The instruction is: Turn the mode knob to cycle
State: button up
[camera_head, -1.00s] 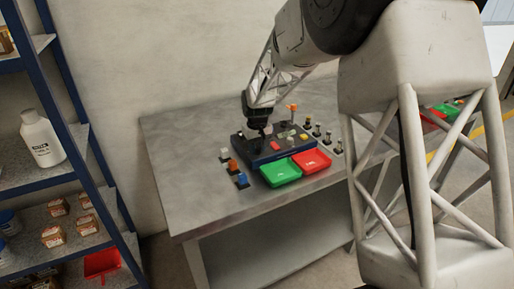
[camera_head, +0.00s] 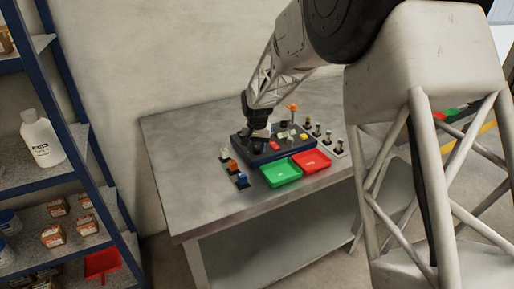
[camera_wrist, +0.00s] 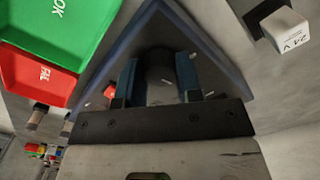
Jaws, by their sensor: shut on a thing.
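The dark mode knob (camera_wrist: 160,72) shows in the wrist view as a round black shape between the two blue-grey fingers of my gripper (camera_wrist: 157,80). The fingers are shut on it, one on each side. Its pointer and the mode labels cannot be read. In the head view my gripper (camera_head: 258,134) is down at the left part of the dark blue control panel (camera_head: 254,154) on the workbench, and it hides the knob there.
A green tray (camera_head: 280,173) and a red tray (camera_head: 311,161) lie before the panel. A blue shelf (camera_head: 75,100) stands at the left. The bench front (camera_head: 215,214) is clear.

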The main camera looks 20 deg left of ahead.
aim_at(257, 148)
jog(key=shift+m, duration=0.6)
jog(key=o, duration=0.9)
jog(key=shift+o, duration=0.2)
jog(key=shift+r, duration=0.1)
jog(key=shift+r, duration=3.8)
